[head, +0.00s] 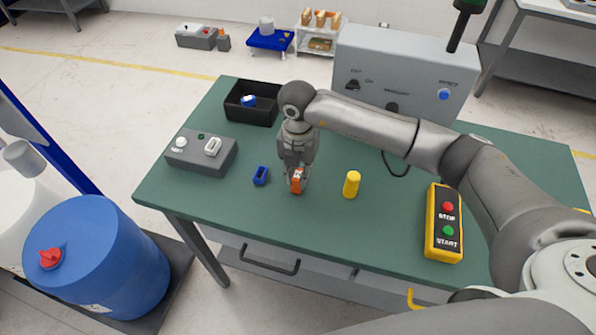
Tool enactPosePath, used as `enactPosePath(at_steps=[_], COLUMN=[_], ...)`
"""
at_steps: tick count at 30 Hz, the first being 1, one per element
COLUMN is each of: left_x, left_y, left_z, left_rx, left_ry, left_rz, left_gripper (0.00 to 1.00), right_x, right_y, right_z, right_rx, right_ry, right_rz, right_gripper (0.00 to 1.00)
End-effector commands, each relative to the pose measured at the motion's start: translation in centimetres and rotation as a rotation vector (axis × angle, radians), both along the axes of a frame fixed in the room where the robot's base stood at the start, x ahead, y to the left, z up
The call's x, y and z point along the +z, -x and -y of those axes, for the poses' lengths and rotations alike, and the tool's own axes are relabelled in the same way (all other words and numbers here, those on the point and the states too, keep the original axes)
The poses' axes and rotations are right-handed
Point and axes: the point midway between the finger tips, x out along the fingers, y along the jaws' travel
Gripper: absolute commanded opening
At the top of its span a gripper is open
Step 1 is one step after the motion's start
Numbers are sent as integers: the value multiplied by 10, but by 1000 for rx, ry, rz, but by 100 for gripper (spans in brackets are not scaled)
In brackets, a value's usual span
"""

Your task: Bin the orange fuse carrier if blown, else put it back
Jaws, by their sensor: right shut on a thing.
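My right gripper (297,172) reaches down over the green table (330,240) and is shut on the orange fuse carrier (297,182). The view does not show clearly whether the carrier touches the table top. A grey tester box (190,158) with a white button and a white socket stands at the left of the table. A black bin (236,113) stands at the back left with a blue and white item (248,100) inside. My left gripper is not in view.
A small blue holder (261,175) is just left of my gripper, and a yellow cylinder (352,184) is right of it. A yellow stop/start box (444,225) is further right. A grey control cabinet (400,70) stands behind my arm. The table's front middle is clear.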

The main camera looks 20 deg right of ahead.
Motion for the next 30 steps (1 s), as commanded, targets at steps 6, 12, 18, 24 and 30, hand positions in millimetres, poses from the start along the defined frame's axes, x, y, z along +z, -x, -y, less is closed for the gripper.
enactPosePath(at_steps=[6,12,18,24,30], left_x=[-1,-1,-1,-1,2], left_y=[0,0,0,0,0], left_z=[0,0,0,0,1], left_rx=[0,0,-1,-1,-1], left_ry=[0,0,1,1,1], left_rz=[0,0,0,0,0], left_gripper=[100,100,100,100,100], right_x=[-3,-2,-2,-2,2], right_y=[0,0,0,0,0], right_z=[0,0,0,0,0], right_rx=[0,0,0,0,0], right_ry=[0,0,0,0,0], right_rz=[-1,0,0,0,0], right_gripper=[33,43,43,43,43])
